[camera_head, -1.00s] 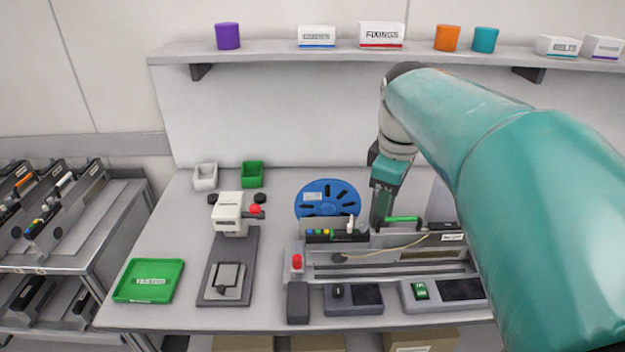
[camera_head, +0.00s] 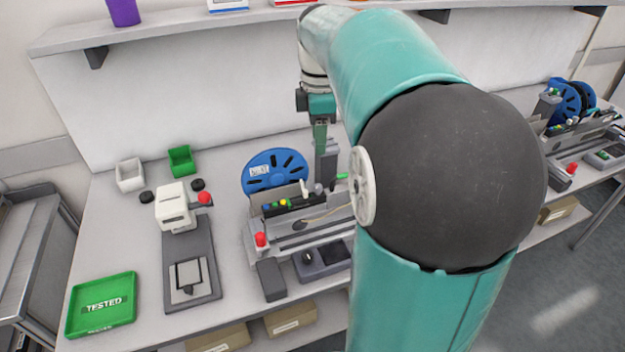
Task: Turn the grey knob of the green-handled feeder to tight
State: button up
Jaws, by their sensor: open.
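The feeder (camera_head: 292,208) lies in the bench fixture beside a blue reel (camera_head: 275,172). Only a bit of its green handle (camera_head: 341,176) shows, left of my arm, which hides the rest. Small coloured buttons sit on the feeder's dark top. A small grey knob (camera_head: 318,188) stands there, right of a pale upright lever (camera_head: 304,188). My gripper (camera_head: 325,176) points down just behind the knob and left of the green handle. It is open and appears empty. Its fingertips are small, and I cannot tell whether they touch anything. The knob's setting is not readable.
A white press-like device (camera_head: 174,207) and a green TESTED tray (camera_head: 101,305) stand on the left of the bench. White (camera_head: 130,175) and green (camera_head: 182,160) bins stand behind. A red button (camera_head: 261,239) is at the fixture's front left. Another bench with reels (camera_head: 565,103) is at right.

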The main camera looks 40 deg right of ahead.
aim_at(318, 186)
notch_tip(318, 186, down, 13)
jog(key=shift+r, duration=0.1)
dwell(0.3)
jog(key=shift+c, duration=0.2)
grip_shut()
